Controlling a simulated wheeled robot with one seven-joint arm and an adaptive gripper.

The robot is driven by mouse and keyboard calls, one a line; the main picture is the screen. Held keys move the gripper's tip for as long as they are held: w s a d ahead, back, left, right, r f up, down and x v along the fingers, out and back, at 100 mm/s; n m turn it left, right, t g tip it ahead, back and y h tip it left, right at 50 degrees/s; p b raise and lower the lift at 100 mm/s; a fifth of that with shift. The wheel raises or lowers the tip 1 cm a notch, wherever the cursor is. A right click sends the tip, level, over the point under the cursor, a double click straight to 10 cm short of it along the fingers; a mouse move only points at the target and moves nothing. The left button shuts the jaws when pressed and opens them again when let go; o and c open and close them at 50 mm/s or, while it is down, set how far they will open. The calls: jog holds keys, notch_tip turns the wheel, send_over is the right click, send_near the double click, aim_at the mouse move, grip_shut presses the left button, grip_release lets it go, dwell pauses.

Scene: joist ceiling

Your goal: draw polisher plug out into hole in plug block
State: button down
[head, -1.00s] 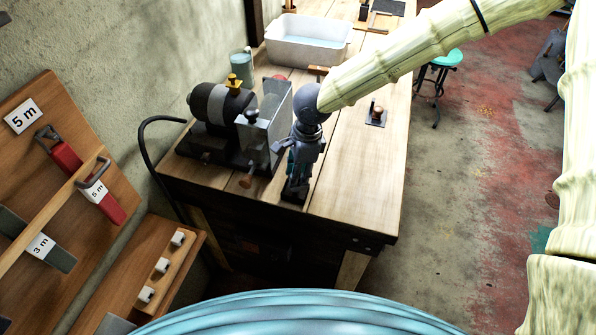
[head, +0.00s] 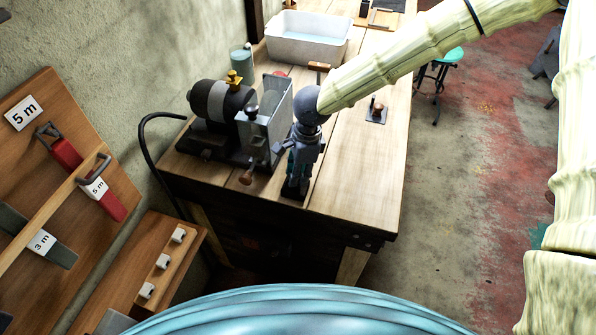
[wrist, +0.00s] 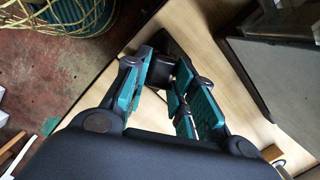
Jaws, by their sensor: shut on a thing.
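The polisher (head: 218,106) stands on the wooden bench with a grey guard plate at its right side. A black cable (head: 146,150) loops off the bench at its left. My gripper (head: 296,184) points down at the bench top, right of the polisher and close to the front edge. In the wrist view my gripper (wrist: 168,78) has its teal-padded fingers shut on a small dark piece (wrist: 160,70), which looks like the plug. Its lower end and any hole under it are hidden. I cannot pick out the plug block for certain.
The bench (head: 355,180) is clear to the right of my gripper, apart from a small plate with a knob (head: 376,112). A wooden ledge with white blocks (head: 163,262) is at lower left.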

jog(key=shift+w+f, duration=0.1)
jog(key=shift+f, duration=0.45)
jog(key=c, duration=1.1)
grip_release()
jog(key=shift+r, duration=0.1)
notch_tip(320, 180, up, 16)
jog(key=d+p, duration=0.1)
jog(key=p, duration=0.4)
jog(key=shift+d, duration=0.4)
jog(key=shift+w, duration=0.1)
